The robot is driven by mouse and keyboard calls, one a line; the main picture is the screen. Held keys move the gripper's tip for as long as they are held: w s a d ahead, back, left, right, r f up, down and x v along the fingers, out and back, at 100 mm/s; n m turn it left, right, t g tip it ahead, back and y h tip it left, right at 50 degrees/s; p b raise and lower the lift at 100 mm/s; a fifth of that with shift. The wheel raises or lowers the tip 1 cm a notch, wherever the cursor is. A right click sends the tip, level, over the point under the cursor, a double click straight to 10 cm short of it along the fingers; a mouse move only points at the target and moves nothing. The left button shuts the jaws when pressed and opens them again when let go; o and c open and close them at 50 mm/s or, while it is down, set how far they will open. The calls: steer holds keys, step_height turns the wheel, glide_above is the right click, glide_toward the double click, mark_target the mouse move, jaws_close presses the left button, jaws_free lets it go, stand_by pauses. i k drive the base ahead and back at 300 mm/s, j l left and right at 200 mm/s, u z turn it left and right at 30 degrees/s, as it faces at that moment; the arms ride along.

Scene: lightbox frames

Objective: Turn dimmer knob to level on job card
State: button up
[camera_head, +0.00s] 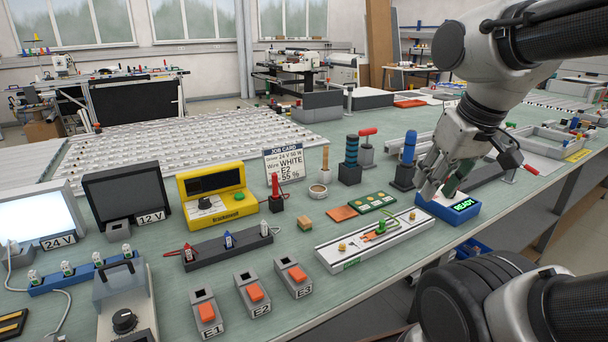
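The job card (285,163) stands upright at the middle of the bench and reads 24 V 10 W, WHITE, E2, 55 %. A round black knob (124,320) sits on a grey unit (112,290) at the lower left. I cannot tell from labels which of these is the dimmer; no scale on the black knob is readable. My gripper (436,188) points down over the blue READY box (455,210) at the right, far from both knobs. A green part shows by its fingers; whether it is gripped is unclear.
Blocks E1 (207,314), E2 (252,294) and E3 (293,278) with orange tops stand at the front. A white tray (340,263), a dark socket bar (215,247) and upright-handled tools (350,165) lie between my gripper and the black knob.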

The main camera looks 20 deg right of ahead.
mark_target(124, 321)
steer(key=j+u, duration=0.3)
steer(key=u, duration=0.2)
steer(key=j+u, duration=0.35)
steer(key=u, duration=0.15)
